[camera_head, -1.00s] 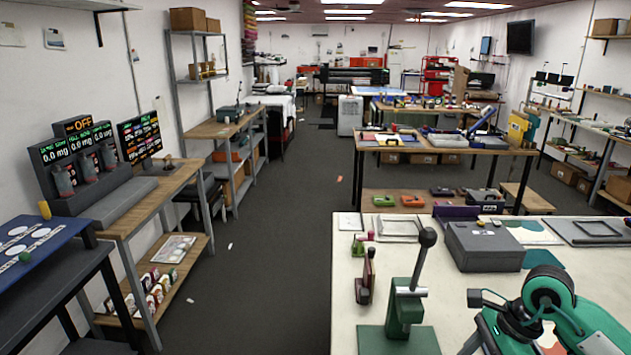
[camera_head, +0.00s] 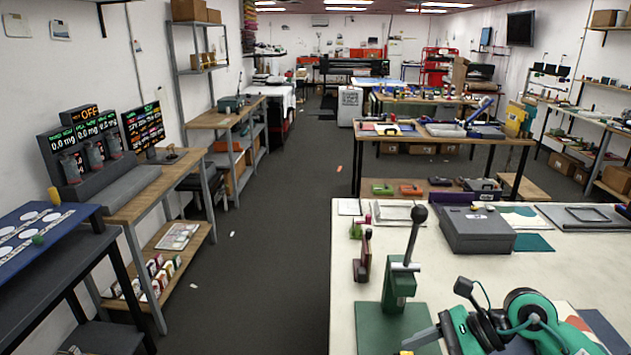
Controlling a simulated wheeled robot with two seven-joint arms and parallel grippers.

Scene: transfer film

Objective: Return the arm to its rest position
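My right arm, green and black, comes in at the bottom right over the white table (camera_head: 345,290). The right gripper (camera_head: 418,340) appears to be the grey part at its left end, low in front of the green base of the lever press (camera_head: 398,285). The bottom picture edge cuts it, so its fingers cannot be made out. I cannot tell whether it touches the base. My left arm and gripper are out of view.
A wooden bench (camera_head: 440,150) stands behind. At left are a blue-topped table (camera_head: 40,232) and shelves.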

